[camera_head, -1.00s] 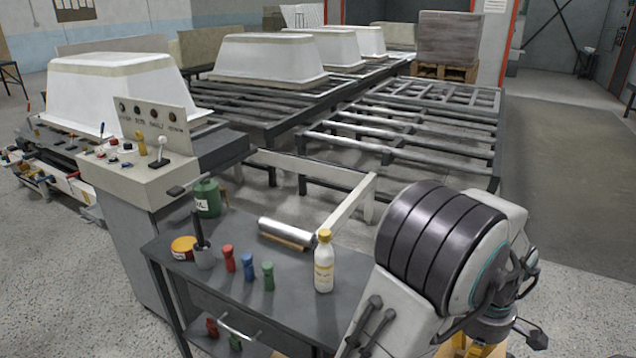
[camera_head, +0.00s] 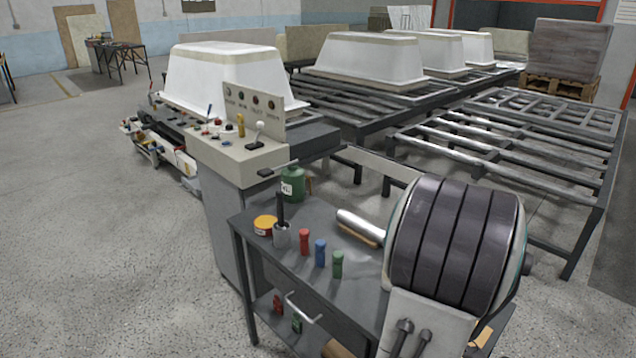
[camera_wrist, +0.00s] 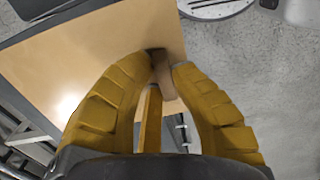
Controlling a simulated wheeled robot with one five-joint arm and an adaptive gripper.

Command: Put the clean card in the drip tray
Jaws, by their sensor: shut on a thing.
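My gripper (camera_wrist: 162,68) has yellow fingers, closed at the edge of a broad, flat tan panel in the wrist view. I take this panel to be the card (camera_wrist: 95,55); it spreads to the upper left and shines near its lower left. A short brown piece shows between the fingertips; how it joins the panel is unclear. In the head view my arm hides the gripper, and only a small tan patch shows at the bottom right. I cannot pick out a drip tray in either view.
White tub shells rest on racks. Floor at left is open.

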